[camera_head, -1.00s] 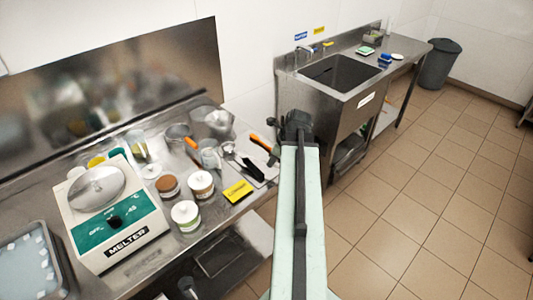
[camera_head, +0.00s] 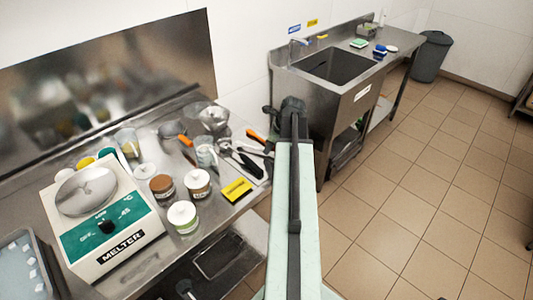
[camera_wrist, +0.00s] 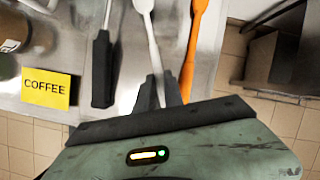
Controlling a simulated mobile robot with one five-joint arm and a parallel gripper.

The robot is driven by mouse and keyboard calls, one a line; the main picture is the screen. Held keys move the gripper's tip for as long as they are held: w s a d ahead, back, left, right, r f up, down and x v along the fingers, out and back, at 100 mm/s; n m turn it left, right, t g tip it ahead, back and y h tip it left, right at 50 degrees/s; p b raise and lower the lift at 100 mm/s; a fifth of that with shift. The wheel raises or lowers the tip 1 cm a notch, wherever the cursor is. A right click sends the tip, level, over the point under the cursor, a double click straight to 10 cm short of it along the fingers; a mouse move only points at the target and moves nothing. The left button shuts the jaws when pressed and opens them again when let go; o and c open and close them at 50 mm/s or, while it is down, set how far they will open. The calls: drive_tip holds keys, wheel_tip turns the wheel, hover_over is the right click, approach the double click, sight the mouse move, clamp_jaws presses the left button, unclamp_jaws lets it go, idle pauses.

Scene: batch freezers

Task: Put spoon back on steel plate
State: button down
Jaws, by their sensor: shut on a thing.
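The pale spoon (camera_wrist: 151,38) stands in the upper middle of the wrist view, its lower end between the jaws of my gripper (camera_wrist: 160,93). The gripper is shut on it. The steel plate (camera_wrist: 129,62) is the bright grey surface behind the spoon; I cannot tell whether the spoon touches it. A black-handled tool (camera_wrist: 103,70) lies left of the spoon and an orange spatula (camera_wrist: 191,45) right of it.
A yellow COFFEE sign (camera_wrist: 48,89) stands left of the plate. Lidded tubs (camera_head: 183,215), a jug (camera_head: 205,153) and a melter (camera_head: 100,215) crowd the counter. A sink unit (camera_head: 335,75) stands beyond a gap to the right. Tiled floor (camera_head: 430,180) is open at right.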

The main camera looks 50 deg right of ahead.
drive_tip(key=shift+w+a+f, duration=0.15)
drive_tip(key=shift+f, duration=0.5)
drive_tip(key=c, duration=1.5)
unclamp_jaws()
drive_tip(key=shift+r, duration=0.1)
drive_tip(key=shift+o, duration=0.2)
drive_tip(key=p+v, duration=1.1)
drive_tip(key=v, duration=0.1)
drive_tip(key=shift+r, duration=0.2)
